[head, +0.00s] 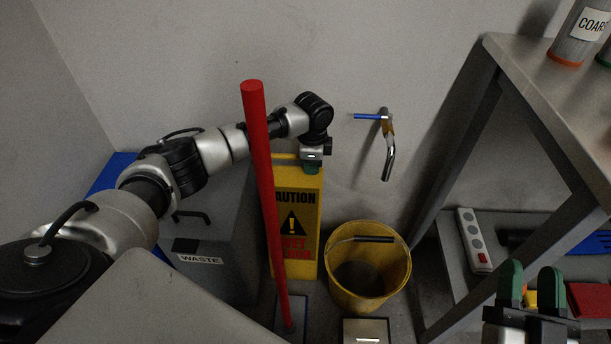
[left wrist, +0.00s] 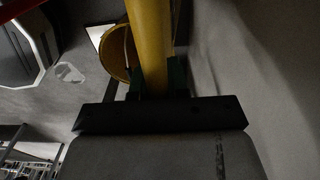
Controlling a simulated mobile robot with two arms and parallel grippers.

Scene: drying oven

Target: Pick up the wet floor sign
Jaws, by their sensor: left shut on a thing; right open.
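The yellow wet floor sign (head: 296,215) stands upright against the back wall in the head view, with a black warning triangle and red lettering. My left gripper (head: 312,166) is at the sign's top edge, shut on it. In the left wrist view the sign (left wrist: 151,45) runs between the green fingers of my left gripper (left wrist: 157,80). A red pole (head: 262,170) hides part of the sign's left side in the head view. My right gripper (head: 531,285) is open and empty at the lower right, away from the sign.
A yellow bucket (head: 369,268) stands close to the sign's right. A grey waste bin (head: 232,245) stands to its left. A metal table (head: 540,85) with a lower shelf and a power strip (head: 473,240) fills the right.

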